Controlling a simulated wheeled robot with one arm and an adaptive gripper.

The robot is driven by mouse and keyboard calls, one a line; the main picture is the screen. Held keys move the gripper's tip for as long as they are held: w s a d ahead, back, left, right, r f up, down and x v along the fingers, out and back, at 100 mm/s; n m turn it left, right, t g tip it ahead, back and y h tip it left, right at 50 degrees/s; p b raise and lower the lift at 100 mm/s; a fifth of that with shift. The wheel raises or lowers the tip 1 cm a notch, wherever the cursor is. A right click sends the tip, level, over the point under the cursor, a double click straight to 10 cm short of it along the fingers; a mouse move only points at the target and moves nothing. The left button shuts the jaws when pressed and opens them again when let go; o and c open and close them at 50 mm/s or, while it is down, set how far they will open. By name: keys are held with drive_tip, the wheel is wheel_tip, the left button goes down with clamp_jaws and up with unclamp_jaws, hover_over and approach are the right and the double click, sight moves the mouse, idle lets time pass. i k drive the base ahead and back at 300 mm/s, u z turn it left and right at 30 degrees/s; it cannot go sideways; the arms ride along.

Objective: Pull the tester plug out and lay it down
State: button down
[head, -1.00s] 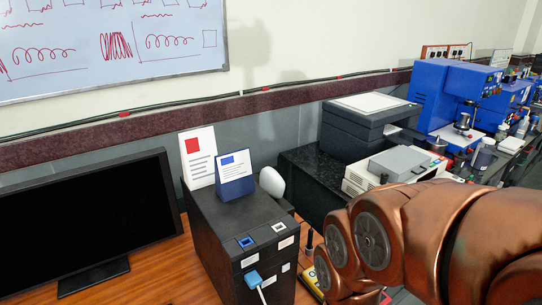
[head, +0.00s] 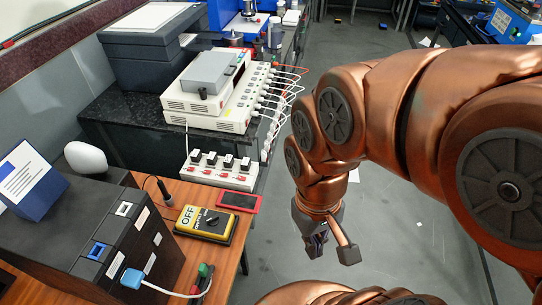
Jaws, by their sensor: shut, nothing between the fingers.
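A light-blue plug (head: 132,278) with a white cable sits against the front of the black tester box (head: 165,255), low on the left in the head view. I take it to be the tester plug; its contacts are hidden. The white cable runs right along the wooden desk (head: 215,258). On the box top are a blue-framed socket (head: 96,251) and a white-framed socket (head: 123,209). My gripper (head: 330,258) hangs over the grey floor, well right of the box and desk, apart from the plug. It is shut and empty, partly seen from behind.
A yellow box marked OFF (head: 205,223), a red-framed device (head: 239,202) and red and green clips (head: 204,272) lie near the desk's right edge. A black bench (head: 118,125) with white instruments (head: 215,105) stands behind. The floor (head: 300,185) right of the desk is open.

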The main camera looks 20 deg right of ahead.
sight(246, 164)
drive_tip(key=u, duration=3.75)
drive_tip(key=k, duration=0.8)
drive_tip(key=z, duration=1.85)
